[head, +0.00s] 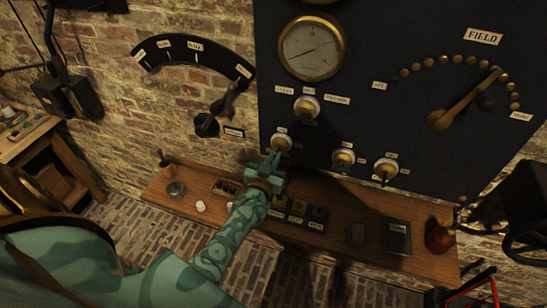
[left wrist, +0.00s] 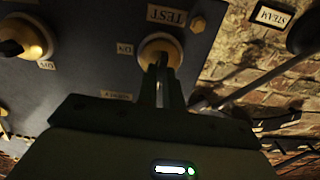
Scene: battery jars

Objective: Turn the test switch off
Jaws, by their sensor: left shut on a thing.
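The test switch (head: 281,142) is a small lever on a round pale and brass base on the dark panel. In the left wrist view the same switch (left wrist: 160,45) is beside an upside-down TEST label (left wrist: 166,15) and an ON label (left wrist: 125,48). My left gripper (head: 271,160) is at the switch from below. In the left wrist view its two fingers (left wrist: 162,85) are close together, shut on the switch lever. The fingers hide much of the lever, so I cannot tell its position. My right gripper is not in view.
Other switches stand above (head: 307,107) and to the right (head: 343,158) on the panel. A brass field lever (head: 465,100) and a round gauge (head: 312,48) are higher. A wooden shelf (head: 365,255) with small jars and boxes runs below the panel.

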